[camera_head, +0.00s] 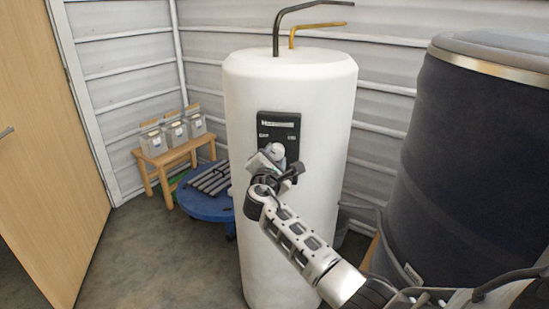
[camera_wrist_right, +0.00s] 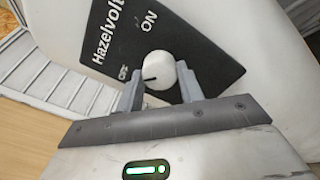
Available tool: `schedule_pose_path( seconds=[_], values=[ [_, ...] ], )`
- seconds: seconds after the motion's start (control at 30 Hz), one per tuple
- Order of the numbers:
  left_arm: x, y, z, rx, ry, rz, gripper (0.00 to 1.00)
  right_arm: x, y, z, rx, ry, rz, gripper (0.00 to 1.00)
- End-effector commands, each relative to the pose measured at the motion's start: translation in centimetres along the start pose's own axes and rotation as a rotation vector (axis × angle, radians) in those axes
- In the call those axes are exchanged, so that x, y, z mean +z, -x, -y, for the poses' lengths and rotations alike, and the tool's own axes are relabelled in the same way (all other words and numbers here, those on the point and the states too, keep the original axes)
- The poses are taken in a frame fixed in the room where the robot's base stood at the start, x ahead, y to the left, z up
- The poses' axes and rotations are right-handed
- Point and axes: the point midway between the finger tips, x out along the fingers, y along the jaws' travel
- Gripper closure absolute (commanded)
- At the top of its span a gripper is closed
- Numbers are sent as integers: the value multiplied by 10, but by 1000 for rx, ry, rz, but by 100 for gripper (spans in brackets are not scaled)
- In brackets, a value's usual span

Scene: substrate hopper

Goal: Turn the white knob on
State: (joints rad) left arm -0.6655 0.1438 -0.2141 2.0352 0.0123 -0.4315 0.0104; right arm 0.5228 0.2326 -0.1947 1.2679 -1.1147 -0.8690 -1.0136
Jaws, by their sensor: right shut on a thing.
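The white knob (camera_head: 276,150) is on a black panel (camera_head: 279,128) on the front of a tall white tank (camera_head: 290,85). In the right wrist view the round knob (camera_wrist_right: 161,70) shows between the two grey fingers of my right gripper (camera_wrist_right: 160,88), which is shut on it. The knob's dark mark points left, towards the OFF label; the ON label is above the knob in that view. In the head view my right gripper (camera_head: 270,160) is at the panel and covers its lower part. My left gripper is not in view.
A large dark barrel (camera_head: 475,150) stands close on the right. A blue round wheeled base (camera_head: 207,205) and a wooden bench (camera_head: 178,157) with small containers stand left of the tank. A wooden door (camera_head: 50,150) is at far left. Floor in front of it is clear.

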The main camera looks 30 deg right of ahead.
Motion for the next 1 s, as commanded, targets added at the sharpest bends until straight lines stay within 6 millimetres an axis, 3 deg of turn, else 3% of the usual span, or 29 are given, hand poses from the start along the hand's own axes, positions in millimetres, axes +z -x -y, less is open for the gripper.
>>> schedule_pose_path(
  seconds=[0.37, 1.0],
  values=[
    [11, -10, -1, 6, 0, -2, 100, -3, 0, 2, 0, -179, 0, 86],
    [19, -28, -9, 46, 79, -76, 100, -4, 1, 2, -1, -781, -1, 86]
  ],
)
